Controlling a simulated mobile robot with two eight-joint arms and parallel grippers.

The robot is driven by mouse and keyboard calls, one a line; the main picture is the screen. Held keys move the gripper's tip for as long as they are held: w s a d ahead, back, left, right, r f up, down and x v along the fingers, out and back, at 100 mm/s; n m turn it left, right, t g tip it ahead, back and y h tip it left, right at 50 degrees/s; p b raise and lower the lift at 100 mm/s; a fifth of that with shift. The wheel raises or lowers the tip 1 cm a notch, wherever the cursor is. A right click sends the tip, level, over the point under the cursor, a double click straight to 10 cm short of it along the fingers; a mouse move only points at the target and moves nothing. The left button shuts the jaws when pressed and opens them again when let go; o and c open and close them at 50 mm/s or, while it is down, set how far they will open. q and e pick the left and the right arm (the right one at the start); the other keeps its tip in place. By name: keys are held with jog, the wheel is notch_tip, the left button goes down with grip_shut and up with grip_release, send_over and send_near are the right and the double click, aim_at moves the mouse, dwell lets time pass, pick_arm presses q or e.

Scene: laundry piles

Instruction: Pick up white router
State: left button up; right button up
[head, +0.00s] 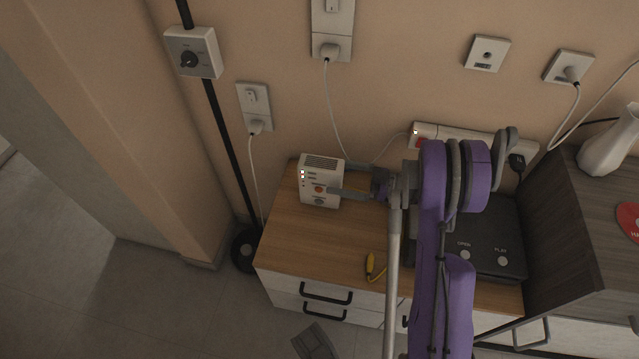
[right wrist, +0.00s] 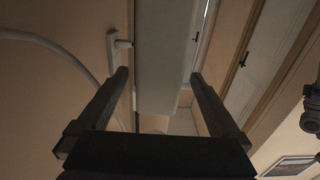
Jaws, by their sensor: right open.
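The white router (head: 318,174) is a small upright box with a slotted top and small lights and buttons on its front. It stands at the back left of the wooden cabinet top. My right gripper (head: 338,180) reaches it from the right, fingers open on either side. The nearer finger crosses in front of its face; the farther one is partly hidden behind it. In the right wrist view a pale box face, apparently the router (right wrist: 163,75), lies between the open fingers (right wrist: 158,80). Contact cannot be told. My left gripper is not clearly seen.
The wooden cabinet top (head: 290,240) also holds a yellow-handled tool (head: 370,266) and a black device (head: 495,240), partly behind my arm. A white power strip (head: 465,134) and cables run along the wall behind. A dark wooden unit (head: 560,220) stands at right.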

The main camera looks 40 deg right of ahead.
aim_at(321, 183)
jog(key=b+x, duration=0.1)
jog(key=x, duration=0.4)
jog(key=shift+w+r, duration=0.15)
jog(key=shift+w, duration=0.05)
grip_shut()
